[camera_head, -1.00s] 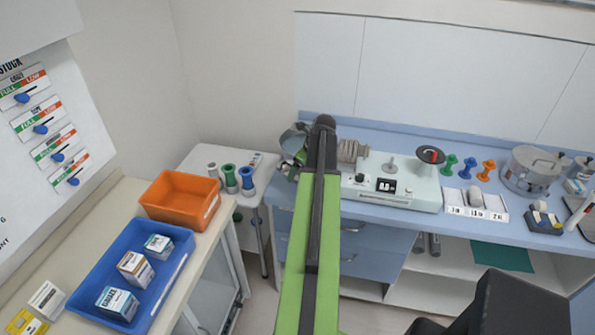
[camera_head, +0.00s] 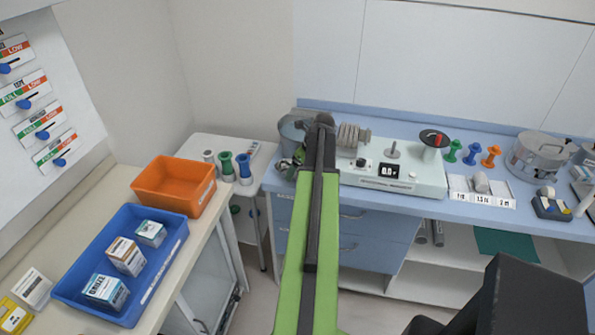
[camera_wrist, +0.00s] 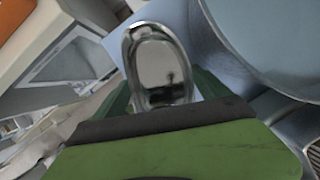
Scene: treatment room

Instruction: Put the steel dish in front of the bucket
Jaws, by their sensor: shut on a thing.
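The steel dish (camera_wrist: 150,62) is a small shiny oval in the wrist view, between the green fingers of my gripper (camera_wrist: 160,92). My gripper is shut on it. In the head view the gripper (camera_head: 297,160) is partly hidden by my arm, and the dish (camera_head: 286,167) shows only as a small shiny patch. The bucket (camera_head: 290,127) is a grey metal vessel at the left end of the blue counter, partly behind my arm. In the wrist view its large round form (camera_wrist: 275,40) fills the upper right, close beside the dish. I cannot tell whether the dish touches the counter.
A white device (camera_head: 400,175) stands right of my arm on the blue counter (camera_head: 470,212), with a coiled grey hose beside the bucket. Left is a small white table with spools (camera_head: 243,168). An orange bin (camera_head: 172,188) and a blue tray (camera_head: 65,285) sit on the left worktop.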

